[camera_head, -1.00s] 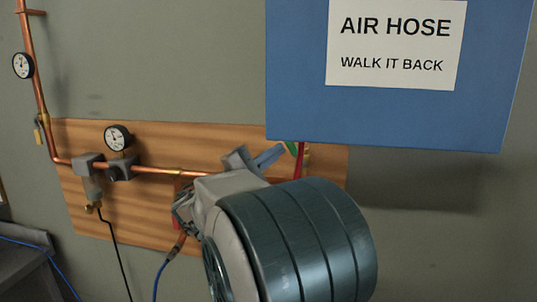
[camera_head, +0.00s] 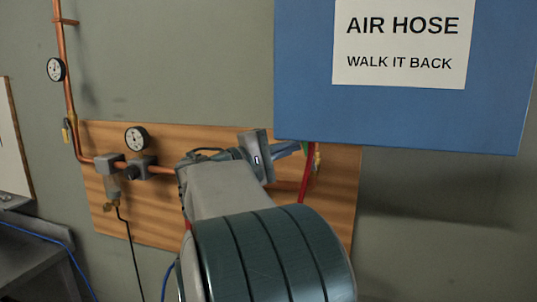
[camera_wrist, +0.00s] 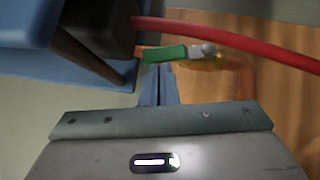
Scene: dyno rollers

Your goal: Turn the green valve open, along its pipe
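The green valve handle (camera_wrist: 165,54) lies left to right in the wrist view, just beyond my fingertips. Its right end meets a small grey pivot (camera_wrist: 203,50) over a blurred brass body (camera_wrist: 228,61). I cannot tell its angle to the pipe for sure. My gripper (camera_wrist: 158,70) has its two blue-grey fingers together with nothing visible between them. The tips are at or just short of the handle's near edge; contact is unclear. In the head view my gripper (camera_head: 297,148) is by the blue board's lower edge, and the handle cannot be made out.
A red hose (camera_wrist: 235,35) passes beyond the handle. The blue sign board (camera_head: 400,120) hangs close above my gripper. The copper pipe (camera_head: 161,170), with a gauge (camera_head: 137,138), runs along the wooden backboard (camera_head: 345,205). The grey wall at right is clear.

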